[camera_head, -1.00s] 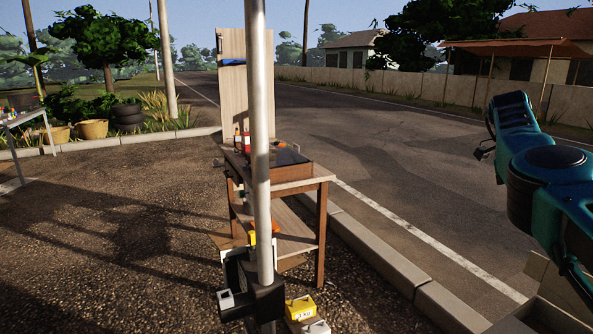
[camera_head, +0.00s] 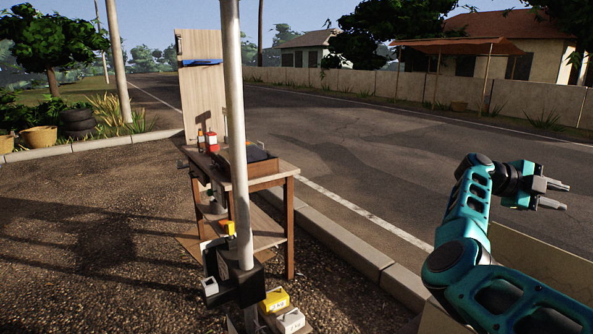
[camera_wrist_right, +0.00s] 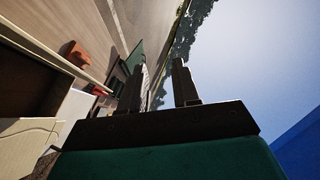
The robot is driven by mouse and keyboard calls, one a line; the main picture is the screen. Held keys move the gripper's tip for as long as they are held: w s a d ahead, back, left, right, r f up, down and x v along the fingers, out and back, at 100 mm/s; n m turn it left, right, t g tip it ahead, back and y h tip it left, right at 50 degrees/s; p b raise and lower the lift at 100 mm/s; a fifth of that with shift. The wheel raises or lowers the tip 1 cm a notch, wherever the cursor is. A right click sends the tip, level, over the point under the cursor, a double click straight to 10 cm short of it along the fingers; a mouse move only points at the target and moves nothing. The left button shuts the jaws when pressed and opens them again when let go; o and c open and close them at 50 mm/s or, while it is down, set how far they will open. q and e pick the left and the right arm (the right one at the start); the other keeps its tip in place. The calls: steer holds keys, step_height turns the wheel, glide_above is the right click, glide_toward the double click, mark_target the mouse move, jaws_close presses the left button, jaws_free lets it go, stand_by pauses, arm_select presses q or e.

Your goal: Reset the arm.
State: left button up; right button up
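My right gripper (camera_head: 556,194) is at the right of the head view, at the end of my teal right arm. Its two fingers point to the right and stand apart, with nothing between them. In the right wrist view the two fingers (camera_wrist_right: 158,85) also stand apart and empty, with the scene tilted behind them. My left gripper does not show in either view.
A wooden table (camera_head: 290,200) with red bottles (camera_head: 212,142) stands left of centre behind a grey pole (camera_head: 236,110). Yellow (camera_head: 275,300) and white boxes (camera_head: 291,321) lie low at the pole's base. A kerb (camera_head: 345,245) and open road lie beyond.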

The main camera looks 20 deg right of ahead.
steer(key=w+a+r+n+t+h, duration=0.6)
steer(key=w+r+n+t+h, duration=0.25)
steer(key=n+t, duration=0.5)
steer(key=w+a+f+n+t+y, duration=0.3)
steer(key=a+f+n+t+y, duration=0.3)
steer(key=a+n+y, duration=0.3)
steer(key=w+a+f+n+t+y, duration=0.3)
steer(key=a+f+n+t+y, duration=0.35)
steer(key=a+n, duration=0.3)
steer(key=s+a+f+n+g+y, duration=0.3)
steer(key=s+a+f+g+y, duration=0.15)
steer(key=a+f, duration=0.4)
steer(key=s+a+f+n+g+y, duration=0.2)
steer(key=s+a+f+g+y, duration=0.1)
steer(key=s+a+f, duration=0.45)
steer(key=s+a+f+g, duration=0.3)
steer(key=s, duration=0.4)
steer(key=s+a+f+g, duration=0.2)
steer(key=s+a+g, duration=0.1)
steer(key=s, duration=0.4)
steer(key=s+a+f+g, duration=0.2)
steer(key=s+a+f, duration=0.15)
steer(key=s, duration=0.45)
steer(key=w+a+f+n+t+y, duration=0.1)
steer(key=w+a+f+t, duration=0.2)
steer(key=w+f+t, duration=0.4)
steer(key=shift+w+f, duration=0.35)
steer(key=shift+w, duration=0.1)
steer(key=shift+d, duration=0.15)
